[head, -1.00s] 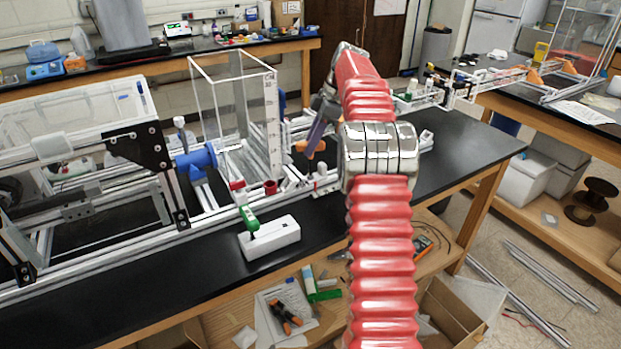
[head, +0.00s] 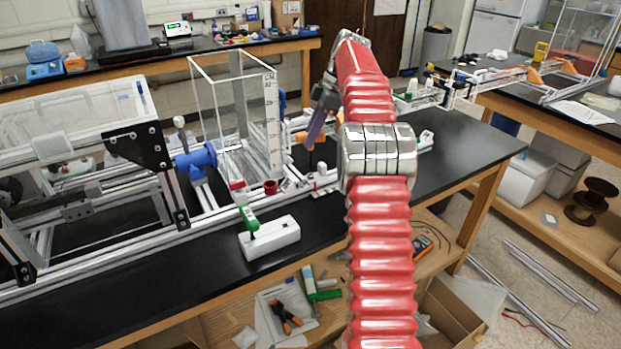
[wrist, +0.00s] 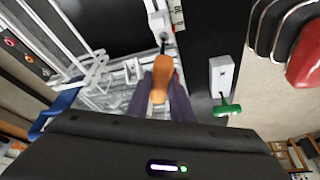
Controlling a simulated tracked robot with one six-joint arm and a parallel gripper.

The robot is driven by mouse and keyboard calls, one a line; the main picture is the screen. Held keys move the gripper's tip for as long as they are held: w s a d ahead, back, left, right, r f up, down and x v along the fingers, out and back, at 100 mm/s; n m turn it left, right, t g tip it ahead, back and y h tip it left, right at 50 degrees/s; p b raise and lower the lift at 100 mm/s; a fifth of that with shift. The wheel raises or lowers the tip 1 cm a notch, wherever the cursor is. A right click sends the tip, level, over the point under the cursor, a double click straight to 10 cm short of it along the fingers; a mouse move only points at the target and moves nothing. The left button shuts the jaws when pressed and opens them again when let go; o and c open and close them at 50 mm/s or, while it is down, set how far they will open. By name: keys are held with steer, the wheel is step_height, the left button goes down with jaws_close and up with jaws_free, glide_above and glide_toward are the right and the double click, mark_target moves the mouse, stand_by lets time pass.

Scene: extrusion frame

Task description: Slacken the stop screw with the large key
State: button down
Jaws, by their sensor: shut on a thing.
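My gripper (wrist: 160,92) is shut on an orange-handled key (wrist: 161,80), its two purple fingers on either side of the handle. The key's short dark shaft points toward a white block (wrist: 159,22) on the rail. I cannot tell whether its tip touches the stop screw, which I cannot make out. In the head view my gripper (head: 316,130) is over the frame's near rail, with part of the orange handle (head: 300,137) beside it. A green-handled key (head: 249,218) stands in a white holder (head: 270,238); it also shows in the wrist view (wrist: 226,109).
A clear upright box (head: 235,115) with a scale stands left of my gripper.

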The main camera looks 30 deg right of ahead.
steer(key=shift+r, duration=0.15)
steer(key=shift+r, duration=1.45)
